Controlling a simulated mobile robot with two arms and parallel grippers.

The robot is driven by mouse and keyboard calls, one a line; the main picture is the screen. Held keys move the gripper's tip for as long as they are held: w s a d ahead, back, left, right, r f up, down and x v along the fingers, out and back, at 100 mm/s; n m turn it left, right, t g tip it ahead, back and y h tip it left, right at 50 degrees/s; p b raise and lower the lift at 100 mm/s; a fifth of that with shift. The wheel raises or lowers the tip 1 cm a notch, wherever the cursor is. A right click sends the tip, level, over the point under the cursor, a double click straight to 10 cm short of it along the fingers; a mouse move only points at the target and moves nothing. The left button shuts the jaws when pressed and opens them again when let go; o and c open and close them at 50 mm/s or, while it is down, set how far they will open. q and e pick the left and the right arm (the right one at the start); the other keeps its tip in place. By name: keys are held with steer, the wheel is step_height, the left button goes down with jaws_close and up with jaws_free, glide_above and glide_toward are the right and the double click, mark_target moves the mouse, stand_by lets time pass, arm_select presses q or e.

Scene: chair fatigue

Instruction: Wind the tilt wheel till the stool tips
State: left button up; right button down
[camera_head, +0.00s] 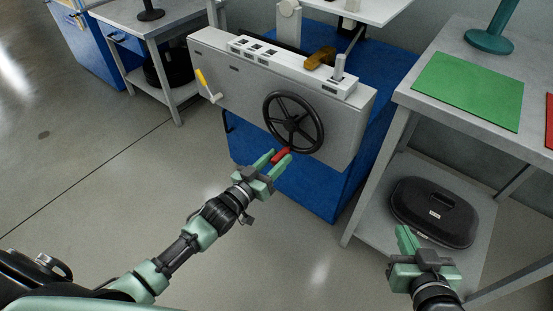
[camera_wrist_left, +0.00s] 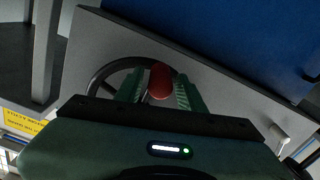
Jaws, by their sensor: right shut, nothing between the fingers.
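The black tilt wheel (camera_head: 293,122) is on the front of a grey machine panel, with a red handle (camera_head: 281,156) at its lower rim. My left gripper (camera_head: 273,161) is at the handle, its fingers on either side of it. In the left wrist view the red handle (camera_wrist_left: 160,81) stands between the open fingers, with a gap visible beside it. Part of the wheel (camera_wrist_left: 112,72) shows behind. My right gripper (camera_head: 404,240) is shut and empty, at lower right, away from the wheel. A white flat panel (camera_head: 365,6) is cut off at the top; I cannot tell whether it is the stool's seat.
The grey panel (camera_head: 225,72) also carries a yellow-and-white crank (camera_head: 206,86), switches and a lever, above a blue base (camera_head: 290,190). A grey table (camera_head: 455,125) with a green mat (camera_head: 468,90) stands at right, a black case (camera_head: 433,211) on its lower shelf. Floor at left is clear.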

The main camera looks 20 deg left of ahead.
arm_select(q)
jaws_close()
stand_by(1.2)
